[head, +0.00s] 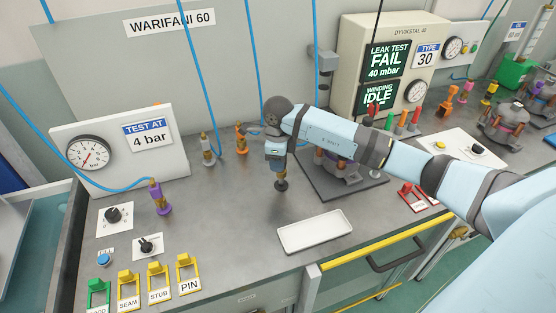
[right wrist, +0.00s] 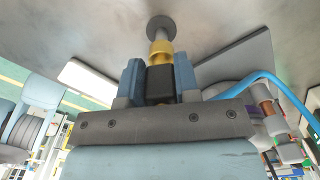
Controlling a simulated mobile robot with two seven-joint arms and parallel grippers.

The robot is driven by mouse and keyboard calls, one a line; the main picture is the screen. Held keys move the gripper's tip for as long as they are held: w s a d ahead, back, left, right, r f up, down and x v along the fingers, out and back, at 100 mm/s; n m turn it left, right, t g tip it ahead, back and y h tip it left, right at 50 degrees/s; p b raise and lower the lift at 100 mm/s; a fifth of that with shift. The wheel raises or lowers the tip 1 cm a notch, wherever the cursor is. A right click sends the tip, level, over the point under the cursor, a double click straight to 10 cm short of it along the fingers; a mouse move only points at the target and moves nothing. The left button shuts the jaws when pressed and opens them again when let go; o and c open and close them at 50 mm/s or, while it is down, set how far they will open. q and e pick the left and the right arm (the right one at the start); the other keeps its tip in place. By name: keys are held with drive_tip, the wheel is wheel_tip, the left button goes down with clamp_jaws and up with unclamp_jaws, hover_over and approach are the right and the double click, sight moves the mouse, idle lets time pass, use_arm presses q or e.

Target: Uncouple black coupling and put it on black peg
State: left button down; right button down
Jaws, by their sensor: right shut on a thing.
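My right gripper (head: 280,168) points down over the bench, left of the compressor (head: 338,165). In the right wrist view, its two blue-grey fingers (right wrist: 159,82) are shut on the black coupling (right wrist: 160,86). A brass end (right wrist: 160,52) sticks out of the coupling toward the bench. Just beyond it is the black peg (right wrist: 160,25), whose round dark base also shows in the head view (head: 281,186). The coupling lines up with the peg; I cannot tell whether it is fully seated. The fingers mostly hide the coupling in the head view. My left gripper is not in view.
A white tray (head: 314,232) lies in front on the bench. Purple (head: 160,198), white (head: 207,152) and orange (head: 241,140) couplings stand to the left. The compressor's dark plate (head: 368,193) is close on the right. A blue hose (right wrist: 275,88) passes beside the gripper.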

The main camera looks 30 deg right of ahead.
drive_tip(key=shift+f+b, duration=0.7)
drive_tip(key=shift+f, duration=0.4)
drive_tip(key=c, duration=0.8)
unclamp_jaws()
drive_tip(key=shift+r, duration=0.2)
wheel_tip(320, 180, up, 14)
drive_tip(key=shift+f+b, duration=0.25)
drive_tip(key=shift+b, duration=0.15)
